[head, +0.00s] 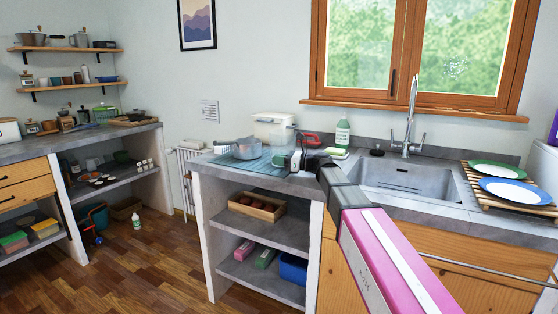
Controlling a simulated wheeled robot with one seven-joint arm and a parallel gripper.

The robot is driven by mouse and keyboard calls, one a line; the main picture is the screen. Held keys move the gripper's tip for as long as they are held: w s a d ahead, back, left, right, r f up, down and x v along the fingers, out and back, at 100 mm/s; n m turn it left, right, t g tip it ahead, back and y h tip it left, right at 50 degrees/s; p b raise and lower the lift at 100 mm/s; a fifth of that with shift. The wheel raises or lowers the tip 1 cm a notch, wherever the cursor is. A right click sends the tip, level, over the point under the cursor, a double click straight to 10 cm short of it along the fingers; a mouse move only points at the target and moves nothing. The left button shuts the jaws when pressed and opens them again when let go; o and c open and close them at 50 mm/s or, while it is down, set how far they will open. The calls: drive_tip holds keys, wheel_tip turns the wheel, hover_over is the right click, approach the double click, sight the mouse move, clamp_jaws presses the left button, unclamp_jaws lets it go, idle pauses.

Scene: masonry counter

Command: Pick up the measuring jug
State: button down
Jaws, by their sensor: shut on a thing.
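A clear, pale container that looks like the measuring jug (283,137) shows at the back of the counter's left end, in front of the white bin. My gripper (294,157) is just below and right of it in the picture, low over the counter. My arm reaches in from the lower right. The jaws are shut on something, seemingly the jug. The fingers are small here and partly hidden by my wrist, so the exact grip and any gap between jug and counter cannot be made out.
A white bin (268,126), a red item (312,139) and a green soap bottle (342,134) stand behind. The sink (400,180) and plates (497,171) are to the right.

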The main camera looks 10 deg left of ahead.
sight(278, 150)
drive_tip(key=shift+r, duration=2)
drive_tip(key=s+a+r, duration=0.4)
drive_tip(key=a+r, duration=0.2)
drive_tip(key=a, duration=0.4)
drive_tip(key=shift+s+a+r, duration=0.15)
drive_tip(key=shift+a+r, duration=0.15)
drive_tip(key=shift+a, duration=0.05)
